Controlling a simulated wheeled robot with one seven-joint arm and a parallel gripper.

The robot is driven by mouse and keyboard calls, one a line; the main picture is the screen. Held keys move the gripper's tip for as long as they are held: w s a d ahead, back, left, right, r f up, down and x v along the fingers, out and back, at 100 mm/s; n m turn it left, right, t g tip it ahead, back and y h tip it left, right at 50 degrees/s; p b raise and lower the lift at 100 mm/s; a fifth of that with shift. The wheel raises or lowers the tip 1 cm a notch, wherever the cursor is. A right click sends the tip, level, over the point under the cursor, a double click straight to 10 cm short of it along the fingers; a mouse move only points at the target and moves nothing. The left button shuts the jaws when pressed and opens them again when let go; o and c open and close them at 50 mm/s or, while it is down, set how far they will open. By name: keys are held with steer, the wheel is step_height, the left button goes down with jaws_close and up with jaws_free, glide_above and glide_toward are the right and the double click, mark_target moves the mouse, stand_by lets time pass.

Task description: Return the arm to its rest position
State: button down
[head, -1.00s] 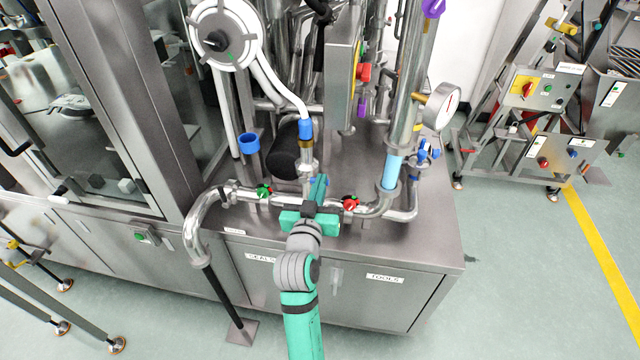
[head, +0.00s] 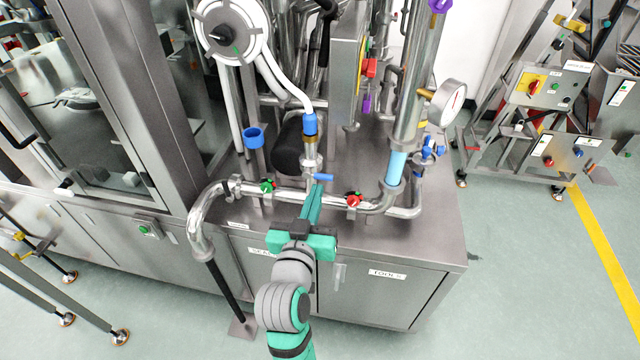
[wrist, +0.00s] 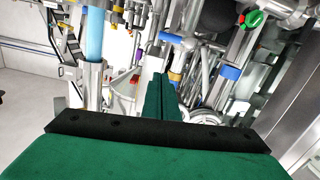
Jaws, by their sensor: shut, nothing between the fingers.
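My gripper (head: 314,196) is green with a dark band, at the end of my green and grey arm in the lower middle of the head view. Its two long fingers lie together, shut and empty. They point away from me toward the horizontal steel pipe (head: 290,197) at the front of the machine. A small blue handle (head: 323,177) shows just beyond the fingertips; I cannot tell whether they touch. In the wrist view the closed fingers (wrist: 161,92) point at the pipework, and the blue handle (wrist: 179,38) is beside their tips.
A green valve knob (head: 267,186) and a red valve knob (head: 353,200) flank the gripper on the pipe. A pressure gauge (head: 448,96) stands at the right. The steel cabinet (head: 400,292) is below. Open floor (head: 510,270) lies to the right.

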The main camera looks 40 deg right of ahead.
steer(key=shift+s+a, duration=0.35)
steer(key=shift+a, duration=0.05)
glide_above(324, 179)
steer(key=v, duration=0.4)
steer(key=f, duration=0.1)
steer(key=d+f, duration=0.1)
steer(key=f, duration=0.1)
steer(key=shift+w+d+f, duration=0.15)
steer(key=shift+w, duration=0.1)
steer(key=shift+d+f, duration=0.1)
steer(key=shift+f, duration=0.55)
steer(key=shift+w+r, duration=0.1)
